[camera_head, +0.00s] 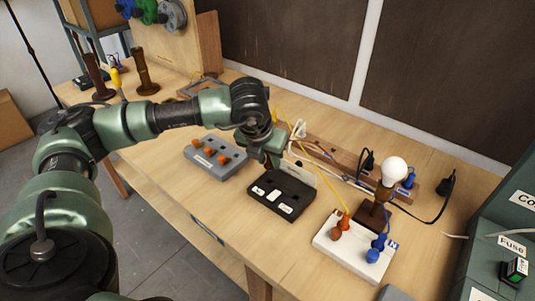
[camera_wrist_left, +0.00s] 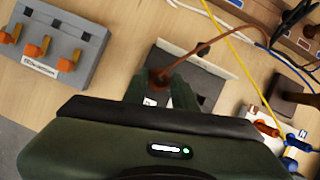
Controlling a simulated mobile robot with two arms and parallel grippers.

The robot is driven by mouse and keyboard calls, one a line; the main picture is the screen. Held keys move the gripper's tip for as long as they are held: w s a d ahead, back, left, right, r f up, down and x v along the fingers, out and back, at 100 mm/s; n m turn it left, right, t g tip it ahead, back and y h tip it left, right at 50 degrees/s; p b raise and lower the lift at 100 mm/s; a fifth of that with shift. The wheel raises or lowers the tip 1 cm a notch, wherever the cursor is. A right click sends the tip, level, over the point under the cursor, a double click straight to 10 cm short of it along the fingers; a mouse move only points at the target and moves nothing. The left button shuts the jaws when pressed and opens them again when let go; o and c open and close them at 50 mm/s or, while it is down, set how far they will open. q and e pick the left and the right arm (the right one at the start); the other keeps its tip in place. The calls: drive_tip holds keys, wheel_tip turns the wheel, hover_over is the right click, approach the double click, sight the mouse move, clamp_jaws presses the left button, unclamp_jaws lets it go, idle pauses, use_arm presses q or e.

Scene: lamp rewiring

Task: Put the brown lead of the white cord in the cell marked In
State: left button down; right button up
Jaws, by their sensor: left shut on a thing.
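My left gripper (camera_head: 273,158) is over the far left part of the black terminal block (camera_head: 292,209). In the left wrist view its green fingers (camera_wrist_left: 160,88) are shut on the end of the brown lead (camera_wrist_left: 203,50), right at the block (camera_wrist_left: 205,88). The lead runs from there up and right to a dark connector. Whether its tip is inside a cell or just above one is hidden by the fingers. The block has white labels (camera_head: 267,189), too small to read, so I cannot tell which is In. White cord (camera_head: 299,129) shows behind the gripper. My right gripper is not in view.
A grey block with orange levers (camera_head: 214,160) lies left of the black block. A white block (camera_head: 350,262) with orange and blue terminals sits at right, before a lamp with a white bulb (camera_head: 394,170). A yellow wire (camera_head: 327,180) crosses behind. Bare tabletop (camera_head: 195,195) lies in front.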

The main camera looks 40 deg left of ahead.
sight(267, 167)
use_arm(q)
drive_tip(key=shift+a+f+b, duration=0.1)
drive_tip(key=shift+f+b, duration=0.4)
drive_tip(key=shift+f, duration=1)
drive_tip(key=shift+f+b, duration=0.8)
drive_tip(key=shift+b, duration=0.2)
drive_tip(key=shift+f, duration=0.1)
drive_tip(key=shift+b, duration=0.5)
drive_tip(key=shift+f+b, duration=0.5)
drive_tip(key=shift+b, duration=0.2)
drive_tip(key=c, duration=1.1)
unclamp_jaws()
drive_tip(key=shift+o, duration=0.2)
drive_tip(key=shift+r, duration=0.15)
